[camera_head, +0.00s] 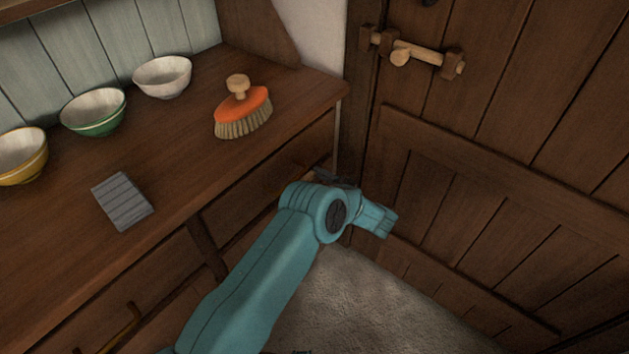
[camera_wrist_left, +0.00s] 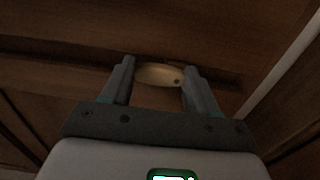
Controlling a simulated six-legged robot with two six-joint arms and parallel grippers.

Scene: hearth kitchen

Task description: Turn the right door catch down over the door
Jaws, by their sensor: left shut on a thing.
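The door catch (camera_wrist_left: 157,75) is a small, pale, oval wooden piece with a dark pivot spot near its right end. In the left wrist view it lies roughly level, across a brown wooden rail. My left gripper (camera_wrist_left: 160,70) has one finger at each end of the catch and is shut on it. In the head view the left gripper (camera_head: 335,179) is at the right end of the wooden dresser, low beside its front, partly hidden by my own wrist. The catch cannot be made out clearly there. My right gripper is not in view.
The dresser top (camera_head: 170,200) holds a white bowl (camera_head: 163,78), a green bowl (camera_head: 94,112), a yellow bowl (camera_head: 22,156), an orange brush (camera_head: 243,112) and a grey ridged block (camera_head: 122,201). A plank door (camera_head: 480,170) with a wooden bolt (camera_head: 415,52) stands close on the right.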

